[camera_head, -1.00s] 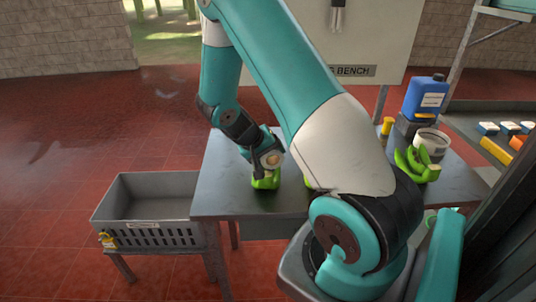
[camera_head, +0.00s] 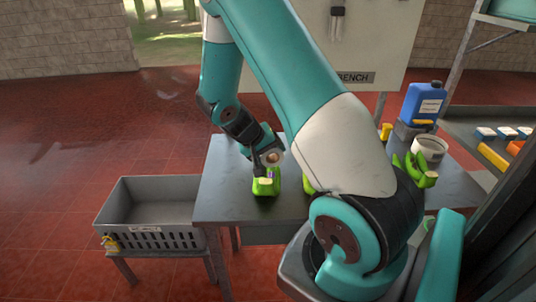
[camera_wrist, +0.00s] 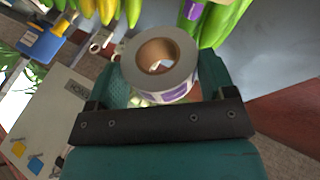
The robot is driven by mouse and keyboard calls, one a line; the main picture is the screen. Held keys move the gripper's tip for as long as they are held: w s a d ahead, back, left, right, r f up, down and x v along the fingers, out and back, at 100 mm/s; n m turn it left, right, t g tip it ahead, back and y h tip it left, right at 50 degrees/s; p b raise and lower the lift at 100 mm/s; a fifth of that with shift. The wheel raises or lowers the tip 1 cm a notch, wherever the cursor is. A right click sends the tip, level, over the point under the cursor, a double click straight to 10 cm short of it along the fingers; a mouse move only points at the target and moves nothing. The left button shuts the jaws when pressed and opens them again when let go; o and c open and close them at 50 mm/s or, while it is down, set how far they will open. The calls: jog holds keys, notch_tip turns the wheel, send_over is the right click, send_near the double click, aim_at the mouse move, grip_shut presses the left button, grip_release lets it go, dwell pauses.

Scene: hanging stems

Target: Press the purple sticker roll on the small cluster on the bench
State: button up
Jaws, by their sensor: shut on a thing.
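My gripper (camera_head: 267,161) is shut on the sticker roll (camera_wrist: 182,78), a pale ring with a brown core and purple labels on its side. The roll also shows in the head view (camera_head: 274,157). A small green cluster (camera_head: 267,187) sits on the bench (camera_head: 225,190) just below my gripper. A pale patch with a purple spot shows on its top. In the wrist view, green fruit (camera_wrist: 228,22) with a purple sticker (camera_wrist: 194,9) lies beyond the roll. I cannot tell whether the roll touches the cluster.
A grey crate (camera_head: 155,236) stands left of the bench. More green fruit (camera_head: 308,185) is partly hidden by my arm. To the right are another green cluster (camera_head: 426,176), a white tub (camera_head: 430,149) and a blue jug (camera_head: 424,102). The bench's left part is clear.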

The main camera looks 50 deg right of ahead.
jog(key=shift+r+p, duration=1.8)
jog(key=shift+r, duration=1)
jog(key=shift+f, duration=0.1)
